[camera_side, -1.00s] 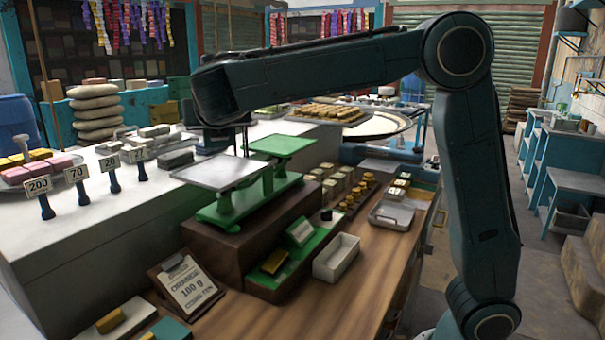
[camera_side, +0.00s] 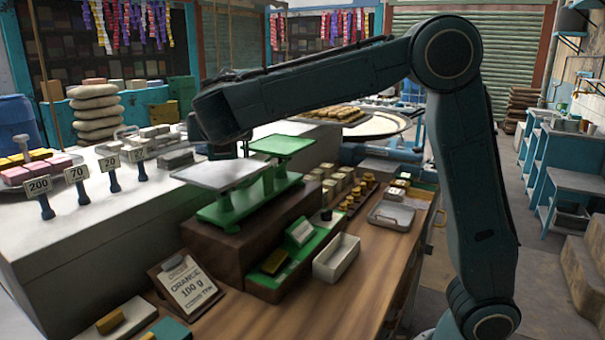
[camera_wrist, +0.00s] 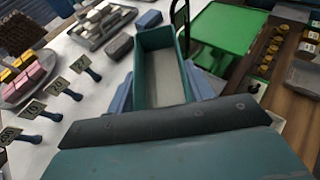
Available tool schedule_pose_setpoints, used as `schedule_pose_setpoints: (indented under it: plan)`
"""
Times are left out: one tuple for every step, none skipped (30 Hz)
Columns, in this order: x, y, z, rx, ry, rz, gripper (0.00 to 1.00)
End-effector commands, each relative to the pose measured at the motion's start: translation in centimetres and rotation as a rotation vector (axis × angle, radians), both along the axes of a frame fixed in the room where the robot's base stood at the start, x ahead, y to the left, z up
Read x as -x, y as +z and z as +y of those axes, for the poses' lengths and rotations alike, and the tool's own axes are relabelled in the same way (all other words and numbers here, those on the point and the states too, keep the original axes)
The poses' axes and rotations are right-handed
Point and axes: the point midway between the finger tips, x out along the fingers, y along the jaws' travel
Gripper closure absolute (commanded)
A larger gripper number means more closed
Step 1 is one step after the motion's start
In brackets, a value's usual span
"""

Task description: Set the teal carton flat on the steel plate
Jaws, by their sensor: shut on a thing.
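The teal carton (camera_wrist: 143,68) is held between the blue fingers of my gripper (camera_wrist: 164,88) in the wrist view. Its top is open, and a pale grey inside shows. In the side view, my gripper (camera_side: 224,150) is small and dark, behind the left end of my arm and above the far side of the scale. The carton cannot be made out clearly there. The steel plate (camera_side: 220,175) is the left pan of the green balance scale (camera_side: 236,205) and looks empty. In the wrist view, the steel plate is mostly hidden by the carton and gripper.
The scale's green pan (camera_side: 283,145) is right of the steel plate; it also shows in the wrist view (camera_wrist: 230,27). Number signs (camera_side: 76,174) stand on the white counter at left. Grey blocks (camera_side: 175,158) lie behind. A white tray (camera_side: 337,257) sits in front.

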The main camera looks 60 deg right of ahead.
Motion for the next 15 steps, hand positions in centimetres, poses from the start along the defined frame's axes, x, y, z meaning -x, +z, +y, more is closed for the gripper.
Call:
schedule_pose_setpoints:
  plan:
    - [0.0, -0.5, 0.0, 0.002, 0.000, 0.002, 0.73]
    - [0.0, -0.7, 0.0, 0.002, 0.000, 0.002, 0.73]
    - [0.0, -1.1, 0.0, 0.001, 0.001, 0.001, 0.73]
    - [0.0, -1.3, 0.0, 0.001, 0.001, 0.002, 0.73]
    - [0.0, -1.6, 0.0, 0.001, 0.001, 0.002, 0.73]
    - [0.0, -1.9, 0.0, 0.001, 0.001, 0.003, 0.73]
    - [0.0, -2.1, 0.0, 0.001, 0.001, 0.003, 0.73]
    - [0.0, -2.3, 0.0, 0.001, 0.001, 0.002, 0.73]
    - [0.0, -2.5, 0.0, 0.001, 0.001, 0.001, 0.73]
    - [0.0, -2.7, 0.0, 0.001, 0.001, 0.001, 0.73]
    - [0.0, -2.8, 0.0, 0.002, 0.001, 0.002, 0.73]
    - [0.0, -3.0, 0.0, 0.001, 0.001, 0.001, 0.73]
    - [0.0, -3.1, 0.0, 0.001, 0.000, 0.001, 0.73]
    - [0.0, -3.2, 0.0, 0.001, 0.000, 0.001, 0.73]
    - [0.0, -3.3, 0.0, 0.000, 0.000, 0.000, 0.73]
